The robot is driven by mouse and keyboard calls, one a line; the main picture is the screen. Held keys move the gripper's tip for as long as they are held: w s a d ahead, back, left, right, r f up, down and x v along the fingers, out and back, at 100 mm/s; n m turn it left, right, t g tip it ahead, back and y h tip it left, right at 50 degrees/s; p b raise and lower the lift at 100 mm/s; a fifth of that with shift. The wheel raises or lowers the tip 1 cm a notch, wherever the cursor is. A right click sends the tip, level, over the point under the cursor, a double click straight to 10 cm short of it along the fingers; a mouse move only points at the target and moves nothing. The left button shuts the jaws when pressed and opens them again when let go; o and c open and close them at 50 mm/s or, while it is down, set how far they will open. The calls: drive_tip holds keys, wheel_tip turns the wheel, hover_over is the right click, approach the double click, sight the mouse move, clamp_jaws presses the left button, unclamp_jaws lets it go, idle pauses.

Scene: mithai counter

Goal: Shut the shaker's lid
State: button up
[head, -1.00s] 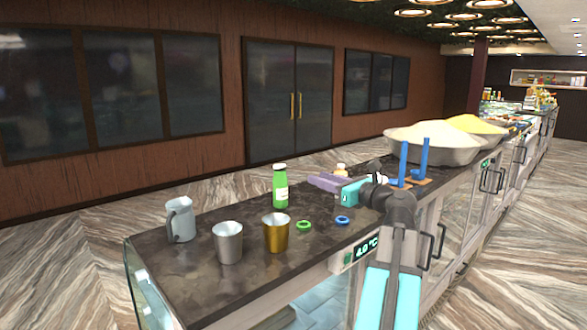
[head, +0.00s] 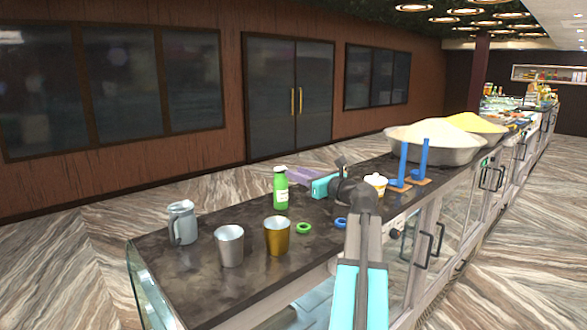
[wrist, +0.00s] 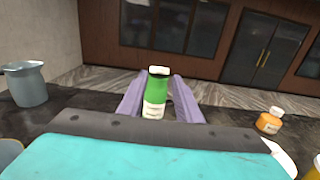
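No container is clearly marked as the shaker, and I cannot make out an open lid. A green bottle (head: 280,190) with a white cap and pale label stands upright on the dark counter; in the wrist view it (wrist: 157,88) shows between my fingers, beyond them. My gripper (head: 300,176), with purple fingers, is open and empty above the counter (head: 190,280), right of the bottle.
A grey jug (head: 183,222), a steel cup (head: 229,245) and a brass cup (head: 277,235) stand at the left. A green ring (head: 304,228) and a blue ring (head: 341,223) lie near the front edge. Blue posts (head: 403,163) and a large bowl (head: 440,146) are at the right.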

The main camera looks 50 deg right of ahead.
sight(281, 169)
drive_tip(key=shift+w+d+p, duration=0.1)
drive_tip(key=shift+w+p, duration=0.3)
drive_tip(key=shift+w, duration=1.35)
clamp_jaws()
